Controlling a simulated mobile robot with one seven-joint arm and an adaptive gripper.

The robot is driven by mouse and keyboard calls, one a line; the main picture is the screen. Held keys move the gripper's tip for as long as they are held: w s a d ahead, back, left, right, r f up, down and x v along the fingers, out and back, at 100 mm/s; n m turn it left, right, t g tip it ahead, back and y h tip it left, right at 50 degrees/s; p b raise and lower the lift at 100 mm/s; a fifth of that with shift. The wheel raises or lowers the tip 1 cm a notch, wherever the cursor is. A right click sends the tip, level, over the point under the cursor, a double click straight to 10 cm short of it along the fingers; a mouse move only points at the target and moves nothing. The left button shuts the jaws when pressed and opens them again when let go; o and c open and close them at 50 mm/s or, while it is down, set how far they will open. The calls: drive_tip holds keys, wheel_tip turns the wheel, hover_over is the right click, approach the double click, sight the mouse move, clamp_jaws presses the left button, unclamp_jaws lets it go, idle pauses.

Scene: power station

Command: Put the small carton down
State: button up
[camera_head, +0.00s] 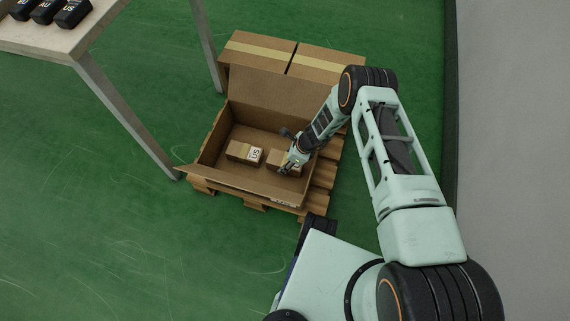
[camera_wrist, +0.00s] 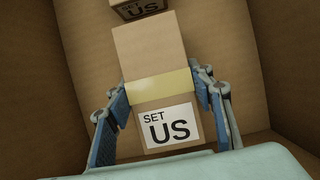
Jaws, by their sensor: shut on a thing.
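A small brown carton (camera_wrist: 155,60) with a yellow tape band and a white "SET US" label fills the middle of the wrist view. My gripper (camera_wrist: 166,100) is shut on it, one finger on each side. In the head view my gripper (camera_head: 290,163) is inside the open large cardboard box (camera_head: 233,182), at its right part, and partly hides the held carton (camera_head: 273,160). I cannot tell whether the carton touches the box floor. A second small carton (camera_head: 243,151) lies in the box to the left; its edge shows at the top of the wrist view (camera_wrist: 138,9).
The large box sits on a wooden pallet (camera_head: 322,181) on a green floor. Closed cartons (camera_head: 258,49) stand behind it. A table (camera_head: 60,40) with several black items (camera_head: 71,13) is at the upper left. A grey wall (camera_head: 515,130) is at the right.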

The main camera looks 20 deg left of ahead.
drive_tip(key=shift+a+f, duration=0.1)
drive_tip(key=shift+f, duration=0.7)
drive_tip(key=shift+f, duration=0.15)
drive_tip(key=o, duration=1.6)
drive_tip(key=shift+s, duration=0.1)
drive_tip(key=p+v, duration=0.4)
drive_tip(key=v, duration=0.8)
